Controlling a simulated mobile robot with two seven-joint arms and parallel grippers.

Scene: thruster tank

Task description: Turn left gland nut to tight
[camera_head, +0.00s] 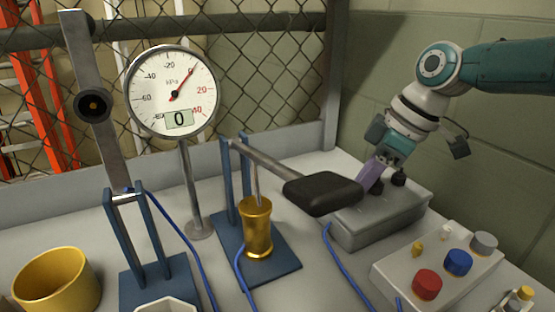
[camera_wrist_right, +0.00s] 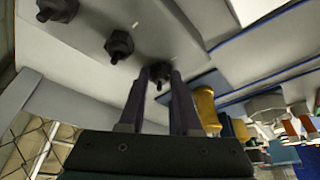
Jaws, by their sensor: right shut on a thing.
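A grey box (camera_head: 385,222) stands at the right back of the bench, with black gland nuts on its top. In the right wrist view three black nuts sit in a row: one at the far end (camera_wrist_right: 58,8), a middle one (camera_wrist_right: 119,44) and the left gland nut (camera_wrist_right: 160,68), nearest the brass pump. My right gripper (camera_head: 368,184) reaches down onto the box. In the wrist view its two fingers (camera_wrist_right: 160,82) are shut on the left gland nut, one on each side. The head view partly hides this nut behind the fingers and a black pad. My left gripper is not in view.
A lever with a black pad (camera_head: 322,194) reaches from the brass pump (camera_head: 257,228) close to my right gripper. A panel with coloured knobs (camera_head: 440,262) stands at front right. The pressure gauge (camera_head: 172,90) reads 0. A yellow cup (camera_head: 57,282) stands at front left.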

